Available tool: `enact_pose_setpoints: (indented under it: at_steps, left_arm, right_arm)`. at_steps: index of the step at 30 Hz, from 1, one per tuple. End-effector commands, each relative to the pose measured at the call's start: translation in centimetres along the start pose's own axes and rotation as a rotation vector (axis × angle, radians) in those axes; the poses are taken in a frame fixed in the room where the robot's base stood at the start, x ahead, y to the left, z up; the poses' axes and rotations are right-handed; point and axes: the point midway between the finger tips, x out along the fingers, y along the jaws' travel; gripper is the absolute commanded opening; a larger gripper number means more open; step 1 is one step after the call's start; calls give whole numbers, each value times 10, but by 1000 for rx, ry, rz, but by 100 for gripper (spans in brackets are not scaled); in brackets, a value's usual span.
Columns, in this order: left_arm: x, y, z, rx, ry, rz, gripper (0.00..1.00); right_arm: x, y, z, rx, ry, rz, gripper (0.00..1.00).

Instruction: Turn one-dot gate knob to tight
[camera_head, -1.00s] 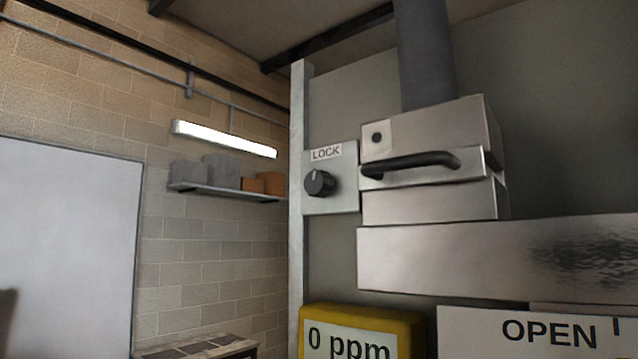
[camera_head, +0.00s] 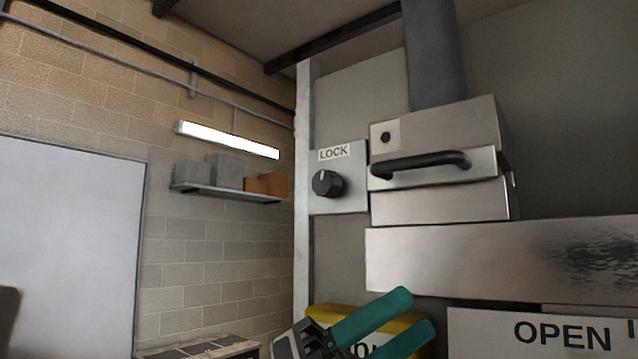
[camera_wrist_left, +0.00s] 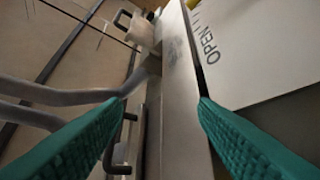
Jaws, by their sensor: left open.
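The one-dot gate (camera_head: 440,165) is a metal box with a black bar handle (camera_head: 420,163) and a small plate with one black dot (camera_head: 385,137). Left of it, a black round knob (camera_head: 327,183) with a pale pointer mark sits on a plate under a LOCK label (camera_head: 334,152). The pointer is roughly upward. My left gripper (camera_head: 418,312), with green fingers, is open and empty, below the knob and gate and in front of the yellow meter. It also shows in the left wrist view (camera_wrist_left: 160,105), fingers apart. My right gripper is not in view.
A metal panel (camera_head: 480,255) runs below the gate, with an OPEN sign (camera_head: 555,333) under it. The yellow meter (camera_head: 335,313) is partly hidden by my gripper. A grey duct (camera_head: 435,55) rises above the gate.

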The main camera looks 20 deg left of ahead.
Motion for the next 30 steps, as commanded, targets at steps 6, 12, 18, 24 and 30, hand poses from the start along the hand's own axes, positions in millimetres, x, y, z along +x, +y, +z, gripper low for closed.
enact_pose_setpoints:
  at_steps: [6,12,18,24,30]
  left_arm:
    - [28,28,-4,446,-313,-326,53]
    - [16,64,-59,790,-347,-743,53]
    - [-14,127,-116,971,-194,-1086,53]
    - [-30,158,-137,1012,-95,-1220,53]
    - [-22,144,-148,1010,-93,-1228,53]
  right_arm:
    - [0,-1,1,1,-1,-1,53]
    - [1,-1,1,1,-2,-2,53]
    - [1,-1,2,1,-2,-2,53]
    - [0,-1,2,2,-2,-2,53]
    - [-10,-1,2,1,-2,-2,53]
